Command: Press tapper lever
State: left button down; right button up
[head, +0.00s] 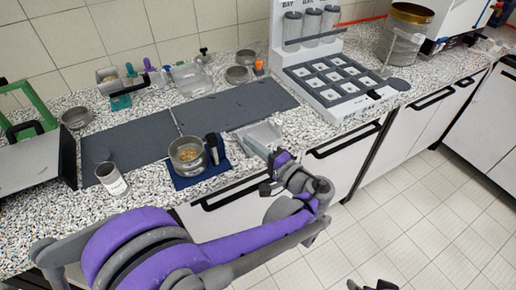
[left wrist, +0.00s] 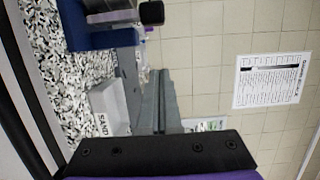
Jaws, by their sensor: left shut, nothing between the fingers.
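A round sieve stack with a brass-coloured top ring (head: 411,14) stands at the back right of the counter. A flat grey paddle-like part (head: 398,84) sticks out in front of it; I cannot tell for sure that this is the tapper lever. My left gripper (head: 268,182) is shut and empty at the counter's front edge, beside a pale tray (head: 260,138) and well apart from the stack. Dark parts of what seems my right gripper (head: 372,286) show at the bottom edge, mostly cut off. The left wrist view shows a tray marked SAND (left wrist: 108,105) and no lever.
A pan with grainy stuff (head: 187,155) and a brush (head: 212,148) sit on a blue mat (head: 203,178). A white rack with cups (head: 330,80) stands between my left gripper and the stack. A labelled beaker (head: 111,179) stands left. The long dark mat (head: 235,104) has bare room.

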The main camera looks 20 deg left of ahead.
aim_at(214, 150)
pick_arm(q)
jog(key=s+a, duration=0.1)
jog(key=a, duration=0.5)
jog(key=shift+a+p, duration=0.3)
jog(key=shift+p, duration=0.05)
